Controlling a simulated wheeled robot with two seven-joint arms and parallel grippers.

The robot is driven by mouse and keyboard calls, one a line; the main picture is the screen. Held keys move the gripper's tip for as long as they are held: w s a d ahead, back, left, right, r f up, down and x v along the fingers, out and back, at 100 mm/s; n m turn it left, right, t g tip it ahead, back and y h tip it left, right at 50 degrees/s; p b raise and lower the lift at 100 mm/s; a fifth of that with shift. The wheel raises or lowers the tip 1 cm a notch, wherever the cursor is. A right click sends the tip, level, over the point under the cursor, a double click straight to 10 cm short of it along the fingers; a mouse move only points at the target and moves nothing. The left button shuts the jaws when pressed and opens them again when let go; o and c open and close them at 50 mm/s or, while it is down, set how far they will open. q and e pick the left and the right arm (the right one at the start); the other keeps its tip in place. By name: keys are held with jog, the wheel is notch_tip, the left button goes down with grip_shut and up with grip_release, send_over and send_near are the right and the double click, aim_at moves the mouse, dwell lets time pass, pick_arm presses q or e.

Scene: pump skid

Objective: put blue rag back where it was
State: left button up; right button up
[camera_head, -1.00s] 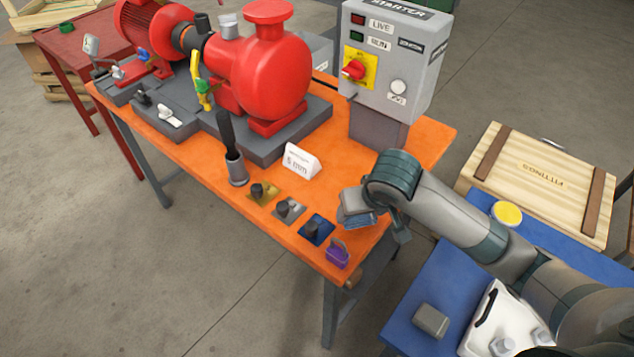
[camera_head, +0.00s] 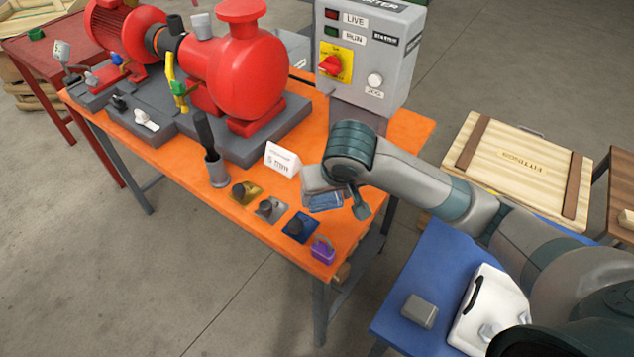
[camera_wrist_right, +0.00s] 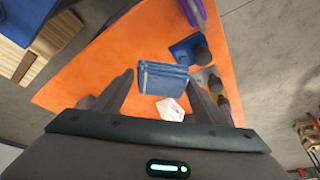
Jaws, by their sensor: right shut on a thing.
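The blue rag (camera_head: 325,202) is a folded blue cloth held over the right end of the orange table (camera_head: 408,135). My right gripper (camera_head: 338,203) is shut on it, with the arm coming in from the right. In the right wrist view the rag (camera_wrist_right: 162,78) sits between the two dark fingers of the gripper (camera_wrist_right: 160,92), with orange tabletop behind it. I cannot tell whether the rag touches the table. My left gripper is not in view.
Near the rag are a blue plate with a dark knob (camera_head: 300,227), a purple padlock (camera_head: 322,250) and a white sign (camera_head: 282,158). The grey starter box (camera_head: 365,55) stands behind. A wooden crate (camera_head: 518,170) and blue table (camera_head: 395,315) are at right.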

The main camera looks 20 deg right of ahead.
jog(key=shift+m+h, duration=0.3)
jog(key=shift+m, duration=0.1)
jog(key=r, duration=0.1)
jog(key=w+a+r, duration=0.1)
jog(key=a+r, duration=0.1)
jog(key=r, duration=0.1)
jog(key=shift+w+a, duration=0.1)
jog(key=shift+w, duration=0.05)
jog(key=shift+w, duration=0.1)
jog(key=w+d+f, duration=0.1)
jog(key=w+f, duration=0.1)
jog(key=w, duration=0.1)
jog(key=w+d+f+p, duration=0.1)
jog(key=w+f, duration=0.1)
jog(key=w, duration=0.2)
jog(key=w+d+f+p, duration=0.1)
jog(key=w+d+f, duration=0.1)
jog(key=w+f, duration=0.1)
jog(key=shift+w, duration=0.45)
notch_tip(320, 180, down, 3)
jog(key=shift+s+r+p, duration=0.1)
jog(key=shift+r+p, duration=0.05)
jog(key=shift+p, duration=0.4)
jog(key=shift+f, duration=0.65)
